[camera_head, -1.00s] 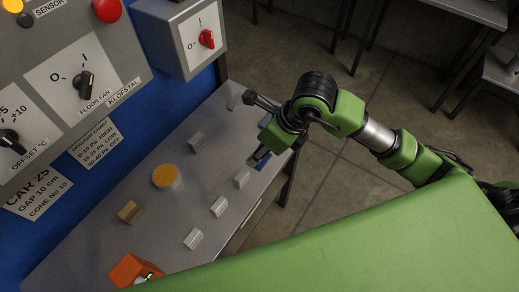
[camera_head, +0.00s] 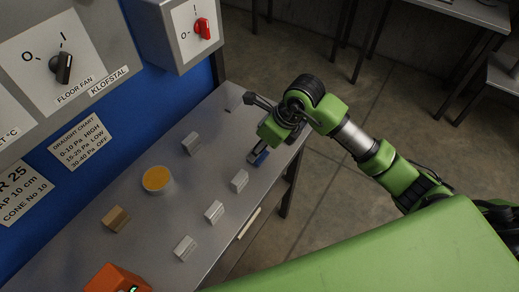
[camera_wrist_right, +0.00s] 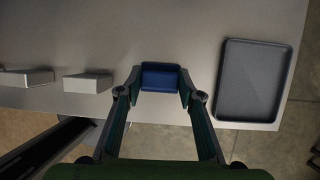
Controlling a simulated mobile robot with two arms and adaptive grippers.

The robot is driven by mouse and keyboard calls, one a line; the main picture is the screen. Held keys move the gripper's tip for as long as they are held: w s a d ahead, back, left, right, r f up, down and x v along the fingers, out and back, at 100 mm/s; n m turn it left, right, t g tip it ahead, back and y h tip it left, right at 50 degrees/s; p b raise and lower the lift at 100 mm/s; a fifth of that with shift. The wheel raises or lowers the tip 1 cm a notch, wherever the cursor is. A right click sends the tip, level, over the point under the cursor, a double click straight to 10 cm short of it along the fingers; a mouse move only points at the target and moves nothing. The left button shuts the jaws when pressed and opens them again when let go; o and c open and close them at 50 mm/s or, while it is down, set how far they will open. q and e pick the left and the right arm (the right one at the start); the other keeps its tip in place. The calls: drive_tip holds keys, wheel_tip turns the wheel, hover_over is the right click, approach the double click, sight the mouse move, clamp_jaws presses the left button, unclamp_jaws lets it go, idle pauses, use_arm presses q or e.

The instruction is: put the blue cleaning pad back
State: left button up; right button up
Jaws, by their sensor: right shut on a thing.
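The blue cleaning pad (camera_head: 260,158) is at the front edge of the grey table, at the end of my right arm. In the right wrist view the pad (camera_wrist_right: 160,77) sits between the two fingertips, which touch its left and right sides. My right gripper (camera_wrist_right: 160,84) is shut on it. In the head view the right gripper (camera_head: 257,152) partly covers the pad. I cannot tell whether the pad touches the table. My left gripper is in neither view.
A dark shallow tray (camera_wrist_right: 282,82) lies just right of the pad in the wrist view. Small light blocks, including one (camera_head: 239,181) near the pad, stand on the table (camera_head: 170,215). A yellow-topped round dish (camera_head: 157,179), a tan block (camera_head: 115,218) and an orange device (camera_head: 112,280) stand farther left.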

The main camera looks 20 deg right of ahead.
drive_tip(key=o, duration=1.3)
drive_tip(key=shift+f, duration=0.1)
drive_tip(key=shift+c, duration=0.2)
drive_tip(key=shift+r, duration=0.35)
drive_tip(key=b+v, duration=0.1)
drive_tip(key=v, duration=1)
drive_tip(key=shift+s+r, duration=0.15)
drive_tip(key=shift+r, duration=0.2)
